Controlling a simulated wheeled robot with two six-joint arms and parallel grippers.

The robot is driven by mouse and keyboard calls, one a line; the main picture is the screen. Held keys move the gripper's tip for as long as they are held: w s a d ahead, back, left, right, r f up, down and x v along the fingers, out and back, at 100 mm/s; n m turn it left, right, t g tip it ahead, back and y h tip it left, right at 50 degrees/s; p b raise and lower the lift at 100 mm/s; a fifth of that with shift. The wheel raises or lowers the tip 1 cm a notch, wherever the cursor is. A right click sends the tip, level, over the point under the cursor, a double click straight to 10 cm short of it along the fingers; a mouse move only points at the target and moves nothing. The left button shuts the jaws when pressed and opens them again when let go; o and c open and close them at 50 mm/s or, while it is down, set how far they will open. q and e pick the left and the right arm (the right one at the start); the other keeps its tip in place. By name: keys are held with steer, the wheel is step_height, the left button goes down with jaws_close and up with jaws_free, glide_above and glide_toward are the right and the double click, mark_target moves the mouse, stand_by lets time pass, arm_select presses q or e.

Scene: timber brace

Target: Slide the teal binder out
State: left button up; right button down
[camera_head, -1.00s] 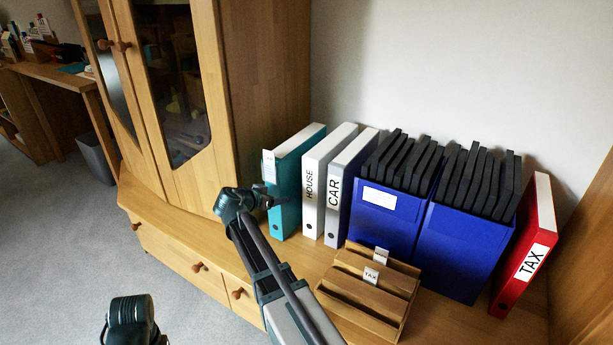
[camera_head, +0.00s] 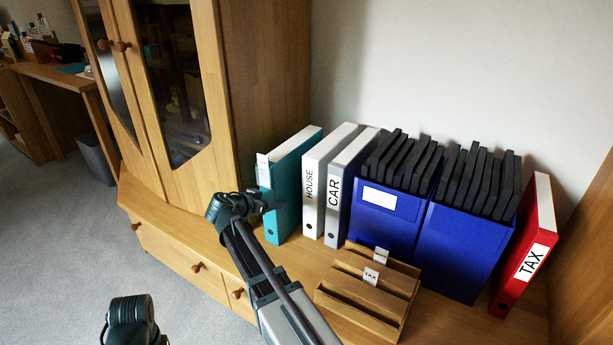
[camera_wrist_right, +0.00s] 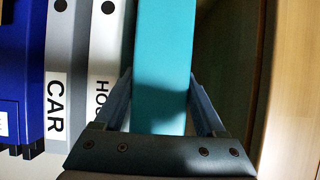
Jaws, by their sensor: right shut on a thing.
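The teal binder (camera_head: 291,190) stands upright on the wooden cabinet top, at the left end of the row of binders, its front standing a little forward of the white binder beside it. My right gripper (camera_head: 262,207) is at its spine. In the right wrist view, the gripper's two fingers (camera_wrist_right: 160,105) lie on either side of the teal binder (camera_wrist_right: 164,62) and are shut on it. My left gripper (camera_head: 132,318) shows only in part at the bottom left of the head view, and its fingers cannot be made out.
The white HOUSE binder (camera_head: 314,196) and the grey CAR binder (camera_head: 338,204) stand to the right. Past them are blue file boxes (camera_head: 391,217) and a red TAX binder (camera_head: 530,248). A wooden letter rack (camera_head: 365,301) stands in front. A glass-door cabinet (camera_head: 262,85) rises at left.

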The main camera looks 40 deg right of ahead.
steer(key=shift+c, duration=0.6)
jaws_free()
steer(key=p+v, duration=0.4)
steer(key=v, duration=0.4)
stand_by(0.4)
steer(key=s+a+f+n+g+y+p, duration=0.25)
steer(key=s+a+n+y, duration=0.25)
steer(key=s+a+n, duration=0.55)
steer(key=s+a+f+n+g+y+p, duration=0.25)
steer(key=s+a+n+y, duration=0.35)
steer(key=s+a, duration=0.75)
step_height(320, 180, up, 37)
steer(key=w+a+p, duration=0.1)
steer(key=a+p, duration=0.1)
steer(key=p, duration=3.6)
steer(key=shift+a+r+n+h, duration=0.2)
steer(key=shift+n+h, duration=0.2)
steer(key=shift+n, duration=0.05)
